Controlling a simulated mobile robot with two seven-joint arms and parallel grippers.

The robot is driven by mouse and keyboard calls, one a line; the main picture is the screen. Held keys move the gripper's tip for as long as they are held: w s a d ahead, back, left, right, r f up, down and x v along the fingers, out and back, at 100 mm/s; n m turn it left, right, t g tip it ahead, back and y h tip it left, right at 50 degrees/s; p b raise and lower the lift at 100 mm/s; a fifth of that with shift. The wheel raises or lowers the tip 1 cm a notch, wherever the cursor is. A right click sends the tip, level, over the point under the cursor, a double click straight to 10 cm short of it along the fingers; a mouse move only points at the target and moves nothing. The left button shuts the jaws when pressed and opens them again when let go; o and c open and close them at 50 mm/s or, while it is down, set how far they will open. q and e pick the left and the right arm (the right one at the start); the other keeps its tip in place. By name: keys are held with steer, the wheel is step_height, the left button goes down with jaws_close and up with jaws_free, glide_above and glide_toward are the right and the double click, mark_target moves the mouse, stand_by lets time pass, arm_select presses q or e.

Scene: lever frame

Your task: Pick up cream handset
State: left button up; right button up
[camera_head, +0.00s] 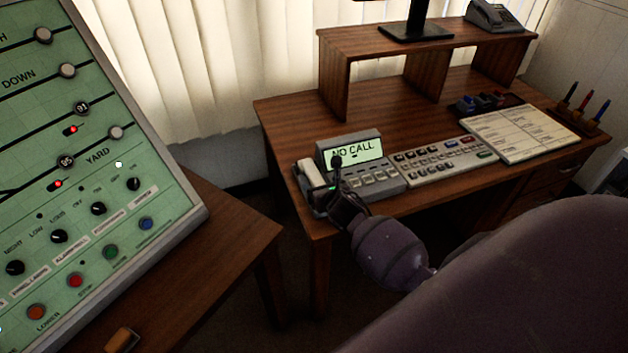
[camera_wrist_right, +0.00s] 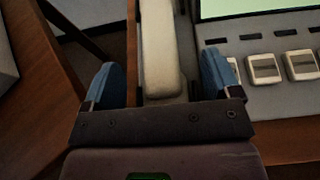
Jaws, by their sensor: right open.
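In the right wrist view the handset (camera_wrist_right: 160,50) runs up the middle of the picture. My right gripper (camera_head: 333,188) is at the handset's near end. Its blue-padded fingers (camera_wrist_right: 163,85) are open, one on each side of the handset, with gaps visible on both sides. The gripper partly hides the handset's near end in the head view. My left gripper is not in view.
A button keyboard (camera_head: 440,158) and a paper board (camera_head: 522,132) lie right of the console on the wooden desk (camera_head: 285,115). A raised shelf (camera_head: 385,42) holds a monitor stand and a dark phone (camera_head: 492,17). A green control panel (camera_head: 85,170) stands at left.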

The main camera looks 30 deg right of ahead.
steer(key=shift+w+f, duration=0.1)
steer(key=shift+w, duration=0.1)
steer(key=shift+c, duration=0.3)
steer(key=c, duration=1)
